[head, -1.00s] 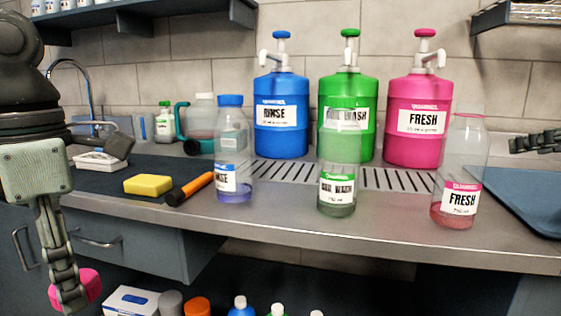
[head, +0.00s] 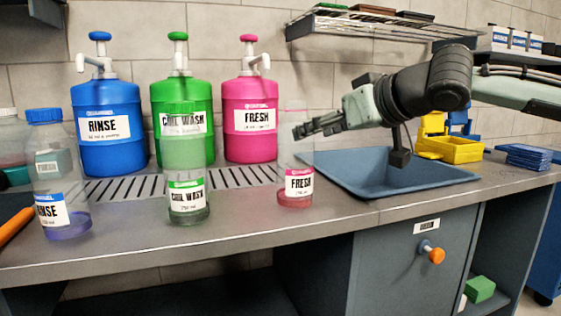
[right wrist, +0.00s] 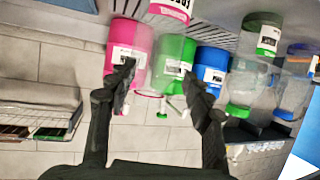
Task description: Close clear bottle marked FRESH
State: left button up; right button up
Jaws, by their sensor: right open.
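The clear bottle marked FRESH (head: 299,186) stands upright on the counter with a little pink liquid, a white label and a thin pink ring at its mouth; no cap shows on it. My right gripper (head: 300,130) is at its upper part, coming from the right. In the right wrist view the bottle's label (right wrist: 170,10) is at the top, and its clear upper part lies between the open fingers of my right gripper (right wrist: 161,77). I cannot tell whether they touch it. My left gripper is out of view.
Clear bottles marked COIL WASH (head: 187,200) and RINSE (head: 62,215) stand to the left. Blue (head: 108,128), green (head: 182,150) and pink (head: 249,122) pump jugs stand behind. A blue sink tray (head: 400,183) is at the right, under a wire shelf (head: 375,25).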

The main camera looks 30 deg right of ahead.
aim_at(287, 145)
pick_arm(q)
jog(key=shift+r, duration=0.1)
pick_arm(e)
jog(key=shift+o, duration=1.2)
jog(key=shift+w+f, duration=0.1)
jog(key=shift+w, duration=0.15)
pick_arm(q)
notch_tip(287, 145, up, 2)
jog(key=p, duration=0.2)
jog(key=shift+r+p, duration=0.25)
jog(key=shift+p, duration=0.1)
pick_arm(e)
jog(key=o, duration=0.5)
jog(key=x, duration=0.4)
jog(key=shift+w, duration=0.25)
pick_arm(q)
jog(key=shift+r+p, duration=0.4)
pick_arm(e)
jog(key=shift+x, duration=0.95)
jog(key=shift+s+f, duration=0.1)
jog(key=shift+f, duration=0.05)
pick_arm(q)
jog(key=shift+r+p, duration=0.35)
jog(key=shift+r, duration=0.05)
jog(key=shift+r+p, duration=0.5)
pick_arm(e)
jog(key=x, duration=0.5)
jog(key=shift+d+f, duration=0.2)
